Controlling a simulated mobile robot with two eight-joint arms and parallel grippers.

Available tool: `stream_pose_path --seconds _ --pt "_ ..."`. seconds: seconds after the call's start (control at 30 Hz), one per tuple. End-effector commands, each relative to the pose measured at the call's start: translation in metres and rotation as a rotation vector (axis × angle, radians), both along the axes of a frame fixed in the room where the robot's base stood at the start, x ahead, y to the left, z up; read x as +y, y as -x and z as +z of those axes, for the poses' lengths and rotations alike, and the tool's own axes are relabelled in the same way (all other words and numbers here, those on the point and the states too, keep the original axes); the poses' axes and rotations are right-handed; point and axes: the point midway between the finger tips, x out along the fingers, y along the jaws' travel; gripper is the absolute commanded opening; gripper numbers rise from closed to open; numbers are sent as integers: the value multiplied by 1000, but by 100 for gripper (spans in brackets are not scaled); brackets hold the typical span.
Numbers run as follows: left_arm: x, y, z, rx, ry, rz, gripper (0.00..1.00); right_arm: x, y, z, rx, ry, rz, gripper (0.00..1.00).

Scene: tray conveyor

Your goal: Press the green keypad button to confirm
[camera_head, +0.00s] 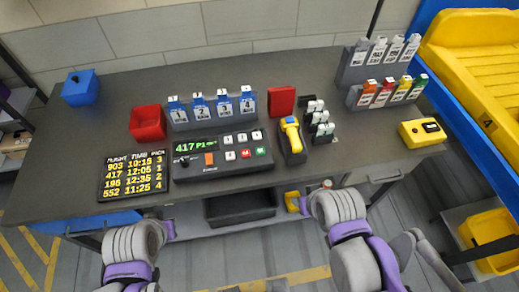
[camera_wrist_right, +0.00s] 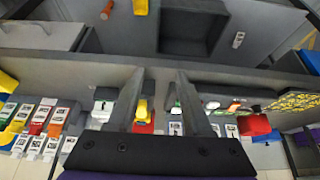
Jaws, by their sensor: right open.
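The dark keypad console (camera_head: 222,158) sits on the grey table, with a lit display reading 417 at its upper left. Its green button (camera_head: 261,151) is at the lower right, beside a red button (camera_head: 246,154) and below white keys. No gripper touches it. My right gripper (camera_head: 306,204) is at the table's front edge, right of the console. In the right wrist view my right gripper (camera_wrist_right: 163,72) is open and empty, and the console (camera_wrist_right: 235,90) is partly behind a finger. My left gripper (camera_head: 169,230) is in front of the table, its jaws unclear.
A yellow scanner (camera_head: 291,135) stands just right of the console. A flight board (camera_head: 133,175) lies to its left. Blue tag holders (camera_head: 212,110), a red bin (camera_head: 147,123) and a red block (camera_head: 281,100) stand behind. A yellow box (camera_head: 422,132) is at right.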

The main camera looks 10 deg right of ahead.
Motion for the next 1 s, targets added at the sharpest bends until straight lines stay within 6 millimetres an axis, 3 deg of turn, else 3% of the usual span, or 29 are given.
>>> stream_pose_path --seconds 0.03,0.27,1.0 --pt "0 0 0 0 0 0 0 0 0 0 0 0 0 39" --pt "0 0 0 0 0 0 0 0 0 0 0 0 0 0" --pt "0 0 0 0 0 0 0 0 0 0 0 0 0 0"
